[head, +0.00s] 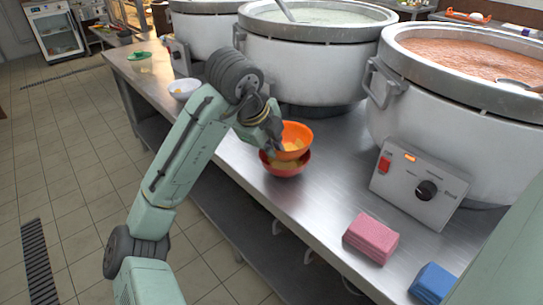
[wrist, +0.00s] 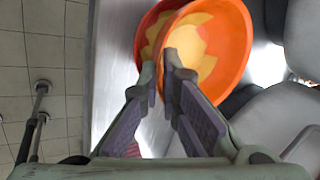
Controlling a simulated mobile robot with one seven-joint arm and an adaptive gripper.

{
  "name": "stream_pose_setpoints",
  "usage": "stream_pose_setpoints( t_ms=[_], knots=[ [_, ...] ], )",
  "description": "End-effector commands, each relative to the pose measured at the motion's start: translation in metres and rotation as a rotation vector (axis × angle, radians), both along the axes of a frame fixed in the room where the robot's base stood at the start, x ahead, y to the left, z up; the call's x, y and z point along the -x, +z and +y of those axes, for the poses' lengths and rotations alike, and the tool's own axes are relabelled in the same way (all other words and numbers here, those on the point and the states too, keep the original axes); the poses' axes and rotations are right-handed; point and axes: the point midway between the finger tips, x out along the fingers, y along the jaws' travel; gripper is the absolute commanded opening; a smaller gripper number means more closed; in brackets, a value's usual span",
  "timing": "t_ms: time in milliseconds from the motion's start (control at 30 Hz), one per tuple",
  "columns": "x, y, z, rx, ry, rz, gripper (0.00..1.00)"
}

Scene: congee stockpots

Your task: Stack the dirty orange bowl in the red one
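The orange bowl (head: 297,133) has yellowish patches inside and is just above the red bowl (head: 287,170), overlapping it. The red bowl stands on the steel counter, with similar patches inside. In the wrist view the orange bowl (wrist: 238,40) lies to the right of the red bowl (wrist: 145,32), covering much of it. My gripper (wrist: 162,62) has its fingertips close together at the orange bowl's near left rim, apparently pinching it. In the head view my gripper (head: 276,140) is at the bowls' left side. Whether the bowls touch is hard to tell.
Large stockpots (head: 310,65) line the back of the counter (head: 325,190), close behind the bowls. A control box (head: 418,188) stands to the right. Pink (head: 371,237) and blue (head: 433,283) sponges lie at front right. A white bowl (head: 185,89) and a green item (head: 139,56) are farther left.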

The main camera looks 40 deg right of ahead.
Motion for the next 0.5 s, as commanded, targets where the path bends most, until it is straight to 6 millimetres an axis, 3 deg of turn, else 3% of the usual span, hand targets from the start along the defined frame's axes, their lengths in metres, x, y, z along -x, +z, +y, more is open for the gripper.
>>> stream_pose_setpoints(
  t_ms=[300, 500],
  knots=[
    [-0.001, -0.033, 0.000, 0.001, 0.002, 0.003, 0.00],
    [0.000, -0.035, 0.000, 0.000, 0.001, 0.000, 0.00]
  ],
)
